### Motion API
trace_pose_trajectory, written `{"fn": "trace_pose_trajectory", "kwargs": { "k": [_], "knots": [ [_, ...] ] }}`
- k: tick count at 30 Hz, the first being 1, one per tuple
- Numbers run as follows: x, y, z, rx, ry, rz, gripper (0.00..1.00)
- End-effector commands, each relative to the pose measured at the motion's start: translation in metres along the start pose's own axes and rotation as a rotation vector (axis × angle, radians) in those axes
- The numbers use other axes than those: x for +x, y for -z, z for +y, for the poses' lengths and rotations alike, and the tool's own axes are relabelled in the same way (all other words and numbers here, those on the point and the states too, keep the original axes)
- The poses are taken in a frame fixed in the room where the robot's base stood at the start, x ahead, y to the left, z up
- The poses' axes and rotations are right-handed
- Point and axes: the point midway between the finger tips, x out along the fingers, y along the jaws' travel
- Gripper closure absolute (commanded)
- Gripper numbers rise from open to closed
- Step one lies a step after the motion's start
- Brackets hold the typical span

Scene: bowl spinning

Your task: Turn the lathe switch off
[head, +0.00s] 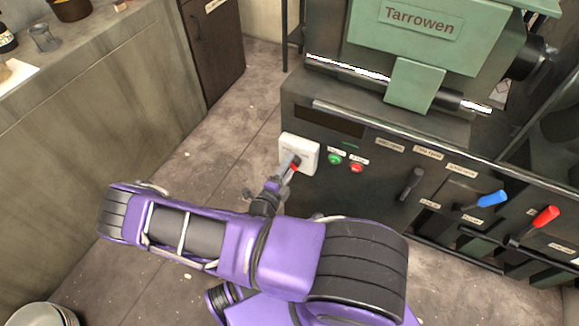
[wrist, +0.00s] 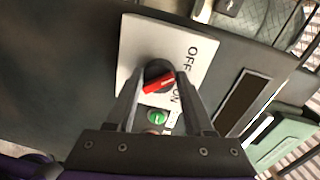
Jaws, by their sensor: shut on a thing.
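The lathe switch is a white plate (head: 301,148) on the dark front of the lathe base, left of the green and red buttons. In the wrist view the plate (wrist: 196,50) carries the words OFF and ON. Its round dark knob has a red handle (wrist: 158,85), which lies aslant with its right end near the gap between the two words. My gripper (wrist: 158,78) has one finger on each side of the knob and is shut on it. In the head view my gripper (head: 289,165) reaches the plate and covers part of it.
The green lathe (head: 420,60) stands above the panel. A green button (head: 335,159) and a red button (head: 356,168) sit close to the right of the switch. Black, blue (head: 491,199) and red (head: 545,216) levers stick out further right. The floor at left is mostly clear.

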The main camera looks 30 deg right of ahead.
Motion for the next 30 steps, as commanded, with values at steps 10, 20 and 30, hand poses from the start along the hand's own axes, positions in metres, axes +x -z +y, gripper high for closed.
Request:
{"fn": "trace_pose_trajectory", "kwargs": {
  "k": [10,20,30],
  "knots": [
    [-0.0004,-0.0005,0.0007,-0.059,-0.002,0.003,1.0],
    [-0.0004,-0.0004,0.0007,-0.06,-0.002,0.003,1.0],
    [-0.0002,-0.0002,0.0005,-0.059,-0.001,0.004,0.18]
  ]
}}
